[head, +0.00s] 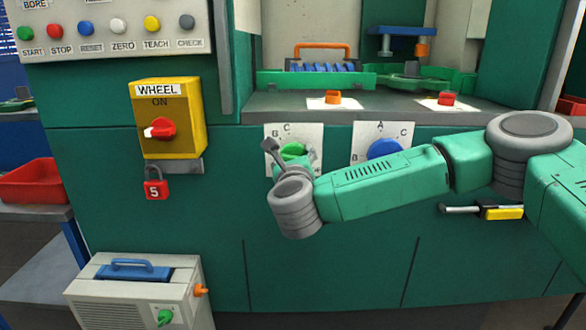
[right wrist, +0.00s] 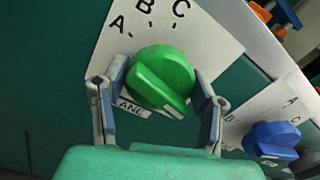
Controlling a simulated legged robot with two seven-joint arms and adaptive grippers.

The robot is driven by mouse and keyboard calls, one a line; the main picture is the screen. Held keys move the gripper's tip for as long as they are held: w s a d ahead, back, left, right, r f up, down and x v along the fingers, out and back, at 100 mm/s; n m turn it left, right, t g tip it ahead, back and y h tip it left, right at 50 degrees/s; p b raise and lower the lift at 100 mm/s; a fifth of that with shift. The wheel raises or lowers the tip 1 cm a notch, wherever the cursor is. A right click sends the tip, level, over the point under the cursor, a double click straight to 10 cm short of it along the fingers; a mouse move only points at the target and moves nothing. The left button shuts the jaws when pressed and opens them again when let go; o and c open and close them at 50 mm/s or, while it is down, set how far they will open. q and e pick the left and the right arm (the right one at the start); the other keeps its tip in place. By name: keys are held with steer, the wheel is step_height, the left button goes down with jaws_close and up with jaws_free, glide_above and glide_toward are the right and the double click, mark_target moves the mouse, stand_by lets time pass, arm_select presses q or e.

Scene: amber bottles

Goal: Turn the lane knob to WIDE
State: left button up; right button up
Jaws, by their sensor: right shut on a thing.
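The green knob (head: 294,150) sits on a white plate (head: 308,133) on the green cabinet front. In the right wrist view the green knob (right wrist: 160,78) has a raised ridge running from upper left to lower right, with a pale mark near its lower right end. Letters A, B and C stand above it, and a partly hidden label (right wrist: 133,107) reads "ANE". I see no word WIDE. My right gripper (right wrist: 160,85) has a finger on each side of the knob and is shut on it; in the head view the right gripper (head: 284,157) is partly hidden by its wrist. My left gripper is not in view.
A blue knob (head: 384,149) on a similar lettered plate is close to the right. A yellow WHEEL switch box (head: 183,105) with a red padlock (head: 156,187) is to the left. A yellow-and-black tool (head: 502,212) is on the cabinet at right. A grey box (head: 112,303) stands low at left.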

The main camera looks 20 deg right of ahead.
steer(key=m+b, duration=0.1)
steer(key=f+m+b, duration=0.1)
steer(key=m+b, duration=0.1)
steer(key=shift+f+m, duration=0.1)
steer(key=shift+m, duration=0.2)
steer(key=shift+m+b, duration=0.7)
steer(key=shift+m, duration=0.1)
steer(key=o, duration=1.1)
steer(key=shift+o, duration=0.4)
steer(key=shift+r, duration=0.35)
